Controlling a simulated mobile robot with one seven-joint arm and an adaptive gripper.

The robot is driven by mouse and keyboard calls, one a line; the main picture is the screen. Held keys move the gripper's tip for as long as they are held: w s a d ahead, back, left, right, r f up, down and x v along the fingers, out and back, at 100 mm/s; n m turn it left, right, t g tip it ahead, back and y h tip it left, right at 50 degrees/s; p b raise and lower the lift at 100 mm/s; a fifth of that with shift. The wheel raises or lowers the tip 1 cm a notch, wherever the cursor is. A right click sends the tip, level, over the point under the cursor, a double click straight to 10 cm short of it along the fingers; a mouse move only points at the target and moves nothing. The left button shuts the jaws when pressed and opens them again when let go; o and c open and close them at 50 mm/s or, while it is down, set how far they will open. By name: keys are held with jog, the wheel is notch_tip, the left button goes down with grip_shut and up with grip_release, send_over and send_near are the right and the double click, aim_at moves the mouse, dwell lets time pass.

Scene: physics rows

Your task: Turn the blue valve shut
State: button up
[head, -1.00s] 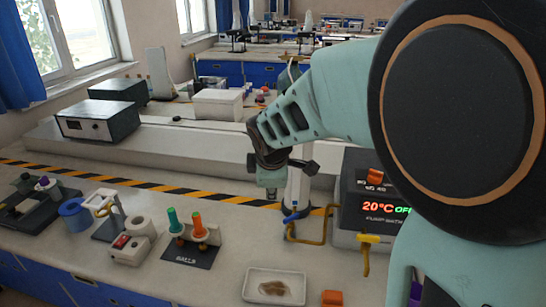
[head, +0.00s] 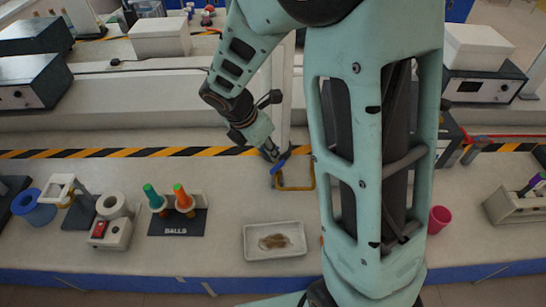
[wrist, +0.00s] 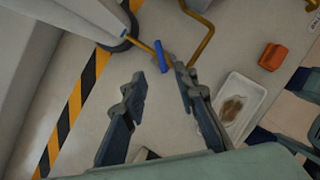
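The blue valve handle (head: 278,167) is a short bar on a yellow pipe (head: 296,188) at the foot of a white post. In the wrist view the handle (wrist: 164,56) lies just beyond my fingertips, between their lines, with the pipe (wrist: 200,38) bending away to its right. My gripper (wrist: 160,78) is open, with its two fingers apart and nothing visible between them. In the head view my gripper (head: 270,152) points down at the handle, close to it. I cannot tell whether a finger touches the handle.
The white post (wrist: 98,14) stands close to the left of the handle. A white tray (head: 246,243) with a brown item is in front. An orange block (wrist: 272,56) lies nearby. A striped strip (head: 120,152) runs behind.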

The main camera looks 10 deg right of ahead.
aim_at(277, 165)
jog(key=b+x, duration=0.1)
jog(key=x, duration=0.9)
jog(key=shift+f, duration=0.1)
grip_shut()
